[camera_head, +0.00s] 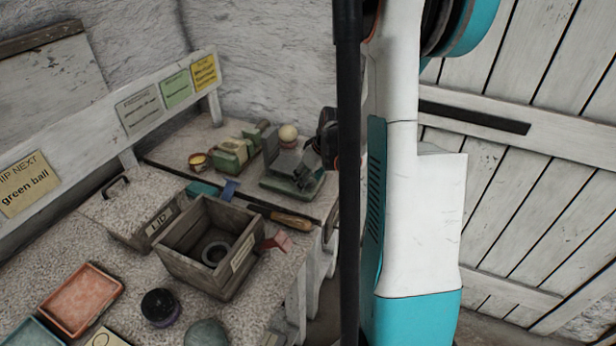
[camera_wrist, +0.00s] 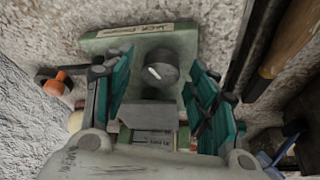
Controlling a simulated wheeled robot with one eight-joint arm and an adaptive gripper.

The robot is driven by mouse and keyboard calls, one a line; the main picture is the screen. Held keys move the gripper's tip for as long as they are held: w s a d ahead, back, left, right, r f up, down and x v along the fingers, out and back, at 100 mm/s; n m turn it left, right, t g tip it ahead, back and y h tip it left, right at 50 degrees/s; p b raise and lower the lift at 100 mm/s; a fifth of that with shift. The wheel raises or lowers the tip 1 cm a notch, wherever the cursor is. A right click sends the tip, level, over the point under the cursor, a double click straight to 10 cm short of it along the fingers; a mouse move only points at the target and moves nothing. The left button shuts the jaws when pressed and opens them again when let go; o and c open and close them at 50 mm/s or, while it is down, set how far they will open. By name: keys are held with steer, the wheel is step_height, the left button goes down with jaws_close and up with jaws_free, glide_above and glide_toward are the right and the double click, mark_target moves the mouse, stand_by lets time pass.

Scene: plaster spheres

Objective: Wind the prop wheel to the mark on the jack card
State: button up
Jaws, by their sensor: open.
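In the wrist view, a round grey wheel (camera_wrist: 157,68) with a short white line on its face stands on a pale green plate (camera_wrist: 190,42). A pale label (camera_wrist: 135,31) lies along the plate's far edge; its lettering is too small to read surely. My gripper (camera_wrist: 158,76) is open, its teal-padded fingers on either side of the wheel, with gaps visible on both sides. In the head view, my gripper (camera_head: 308,168) is over the green-based jack (camera_head: 285,190) at the bench's far end. The wheel is hidden there, and I cannot make out the mark.
A cream ball (camera_head: 288,132) rests at the jack's back. A green block (camera_head: 232,152) stands left of it. A wooden-handled tool (camera_head: 292,220) lies in front, near an open wooden box (camera_head: 190,262). An orange-knobbed part (camera_wrist: 54,84) shows left of my fingers.

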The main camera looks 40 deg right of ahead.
steer(key=v, duration=1.2)
